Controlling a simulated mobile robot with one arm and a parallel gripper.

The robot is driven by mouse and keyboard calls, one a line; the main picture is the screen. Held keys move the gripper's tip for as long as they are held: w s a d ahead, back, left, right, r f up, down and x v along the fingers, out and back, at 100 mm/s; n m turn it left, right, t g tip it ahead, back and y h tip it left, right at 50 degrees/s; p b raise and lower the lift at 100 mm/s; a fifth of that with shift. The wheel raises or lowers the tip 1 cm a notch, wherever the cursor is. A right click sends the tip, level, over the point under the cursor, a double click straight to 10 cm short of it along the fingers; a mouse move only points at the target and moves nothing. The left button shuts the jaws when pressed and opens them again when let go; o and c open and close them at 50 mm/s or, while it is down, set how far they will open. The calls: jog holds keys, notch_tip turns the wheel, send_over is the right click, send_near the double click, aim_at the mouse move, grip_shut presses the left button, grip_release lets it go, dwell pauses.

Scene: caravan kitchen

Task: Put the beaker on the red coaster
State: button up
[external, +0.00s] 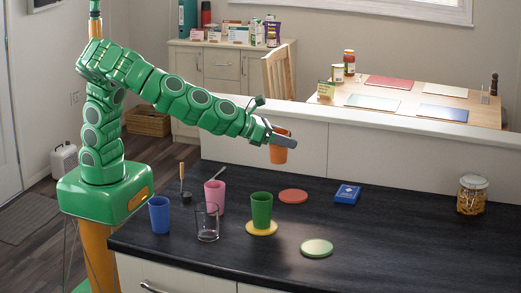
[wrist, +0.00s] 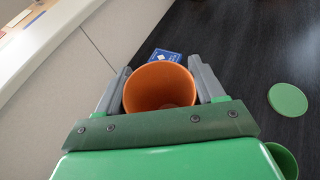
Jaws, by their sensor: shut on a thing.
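An orange beaker (external: 279,149) is held upright in my gripper (external: 284,140), above the dark counter near its back edge. In the wrist view the orange beaker (wrist: 160,88) sits between the two grey fingers, with its open mouth towards the camera. The red coaster (external: 293,196) lies flat and bare on the counter, below and slightly right of the held beaker in the external view. In the wrist view the red coaster is not visible.
A green coaster (external: 317,248) lies bare. A blue box (external: 347,194) is right of the red coaster. A blue beaker (external: 159,214), pink beaker (external: 214,194) and clear glass (external: 207,223) stand left. A jar (external: 472,196) stands far right.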

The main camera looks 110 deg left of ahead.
jog(key=s+a+n+g+y, duration=0.25)
jog(key=s+a, duration=0.35)
jog(key=s, duration=0.5)
send_over(298, 194)
jog(key=shift+f, duration=4.95)
jog(key=shift+a+f, duration=0.1)
jog(key=shift+f, duration=1.35)
jog(key=shift+t, duration=0.25)
jog(key=o, duration=1)
jog(key=shift+f, duration=0.15)
